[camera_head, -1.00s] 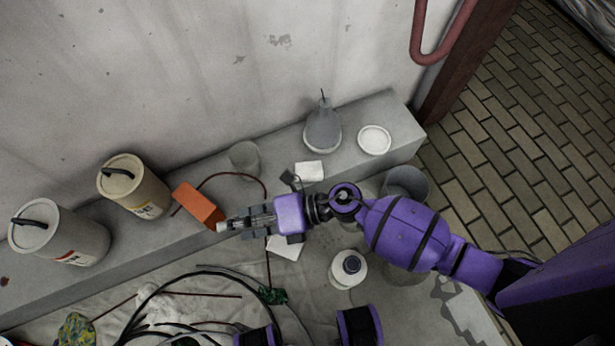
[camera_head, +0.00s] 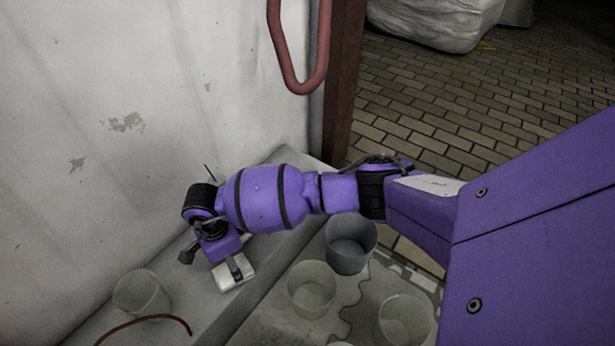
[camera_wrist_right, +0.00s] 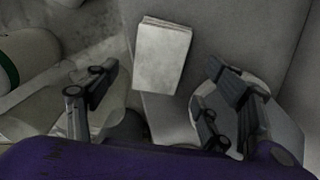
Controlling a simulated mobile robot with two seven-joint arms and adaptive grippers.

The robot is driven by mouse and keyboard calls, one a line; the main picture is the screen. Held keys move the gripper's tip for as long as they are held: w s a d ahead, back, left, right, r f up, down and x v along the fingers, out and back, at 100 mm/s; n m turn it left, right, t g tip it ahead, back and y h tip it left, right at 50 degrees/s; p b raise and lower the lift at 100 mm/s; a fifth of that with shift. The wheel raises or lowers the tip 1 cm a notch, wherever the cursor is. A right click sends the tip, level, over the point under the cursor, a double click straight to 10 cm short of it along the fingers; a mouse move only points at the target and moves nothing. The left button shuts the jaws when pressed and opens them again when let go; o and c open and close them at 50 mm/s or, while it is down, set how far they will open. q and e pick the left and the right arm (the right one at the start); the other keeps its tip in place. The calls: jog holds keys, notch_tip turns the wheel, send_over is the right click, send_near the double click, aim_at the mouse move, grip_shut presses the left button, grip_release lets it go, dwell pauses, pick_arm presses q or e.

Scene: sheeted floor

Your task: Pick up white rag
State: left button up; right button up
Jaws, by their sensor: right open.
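The white rag (camera_head: 224,281) is a small, flat, folded square on the grey ledge. In the head view it lies under my right gripper (camera_head: 236,268), which partly covers it. In the right wrist view the white rag (camera_wrist_right: 162,57) lies flat just beyond the fingertips, about midway between them. My right gripper (camera_wrist_right: 158,85) is open and empty, with its fingers spread wider than the rag. I cannot tell its exact height above the rag. My left gripper is out of view.
A clear cup (camera_head: 142,294) stands left of the rag, near a red cable (camera_head: 150,319). A grey bucket (camera_head: 351,243) and clear containers (camera_head: 312,289) stand to the right. In the wrist view a round white dish (camera_wrist_right: 278,125) is partly behind the right finger.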

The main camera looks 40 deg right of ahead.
aim_at(224, 280)
notch_tip(224, 280, down, 4)
jog(key=shift+a+f+b, duration=0.1)
jog(key=shift+a+b, duration=0.05)
jog(key=shift+b, duration=1.05)
jog(key=shift+f, duration=0.2)
jog(key=shift+w+r, duration=0.1)
jog(key=c, duration=1.2)
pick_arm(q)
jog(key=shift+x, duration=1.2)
pick_arm(e)
jog(key=shift+c, duration=0.3)
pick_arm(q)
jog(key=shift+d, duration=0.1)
pick_arm(e)
jog(key=shift+r, duration=0.1)
